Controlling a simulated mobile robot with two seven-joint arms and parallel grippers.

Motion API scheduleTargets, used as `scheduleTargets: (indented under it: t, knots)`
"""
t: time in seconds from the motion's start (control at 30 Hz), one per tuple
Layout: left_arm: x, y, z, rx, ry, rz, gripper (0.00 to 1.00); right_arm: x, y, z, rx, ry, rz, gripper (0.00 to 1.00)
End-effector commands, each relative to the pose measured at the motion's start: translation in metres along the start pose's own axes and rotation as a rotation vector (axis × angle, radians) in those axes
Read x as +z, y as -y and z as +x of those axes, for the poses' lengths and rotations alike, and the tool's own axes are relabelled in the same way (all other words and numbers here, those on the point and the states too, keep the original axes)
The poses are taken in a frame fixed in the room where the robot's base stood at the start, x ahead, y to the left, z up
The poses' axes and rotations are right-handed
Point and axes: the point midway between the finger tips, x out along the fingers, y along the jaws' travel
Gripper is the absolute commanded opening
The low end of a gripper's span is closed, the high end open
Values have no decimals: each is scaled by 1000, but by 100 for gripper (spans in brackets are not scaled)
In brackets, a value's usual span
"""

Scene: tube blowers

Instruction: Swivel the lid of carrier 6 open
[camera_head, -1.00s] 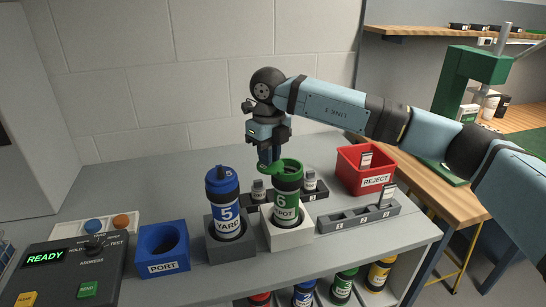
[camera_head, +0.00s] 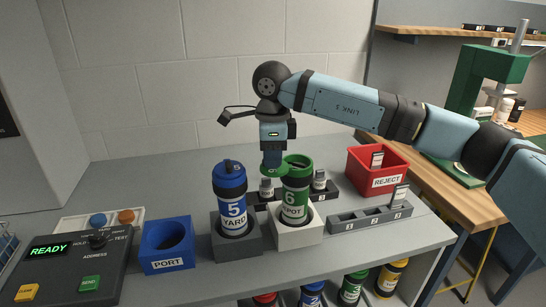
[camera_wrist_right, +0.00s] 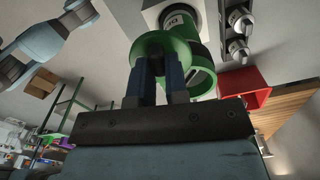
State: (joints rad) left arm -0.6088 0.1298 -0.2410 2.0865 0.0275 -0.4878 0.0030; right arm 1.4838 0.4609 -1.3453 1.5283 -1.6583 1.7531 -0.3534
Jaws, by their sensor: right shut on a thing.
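Carrier 6 (camera_head: 294,204) is a green tube with a white label, upright in a white block (camera_head: 297,235). Its lid (camera_head: 274,172) is swung out to the left of the tube's top, and the tube's mouth (camera_head: 298,163) looks uncovered. My right gripper (camera_head: 273,157) reaches down from above and is shut on the lid. In the right wrist view the dark fingers (camera_wrist_right: 158,78) are against the green lid (camera_wrist_right: 164,44), beside the tube's green rim (camera_wrist_right: 205,82). My left gripper is not in view.
Blue carrier 5 (camera_head: 230,198) stands close on the left in a grey block (camera_head: 236,246). A blue port (camera_head: 166,260) and a control box (camera_head: 65,272) reading READY are further left. A numbered grey rack (camera_head: 345,223) and red reject bin (camera_head: 378,186) are on the right.

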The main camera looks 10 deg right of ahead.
Motion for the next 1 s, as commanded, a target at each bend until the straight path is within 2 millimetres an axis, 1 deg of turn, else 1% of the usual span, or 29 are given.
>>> scheduleTargets:
  t: [0.2,0.4,0.87,0.9,1.0]
  knots:
    - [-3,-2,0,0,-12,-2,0,0,-4,0,0,0,-97,0]
    - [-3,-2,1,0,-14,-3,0,-1,-6,0,0,0,-142,0]
    - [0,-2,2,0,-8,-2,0,-1,-6,0,0,0,-152,0]
    - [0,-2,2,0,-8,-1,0,-1,-6,0,0,0,-152,21]
    - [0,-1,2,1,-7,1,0,-1,-6,0,0,0,-151,40]
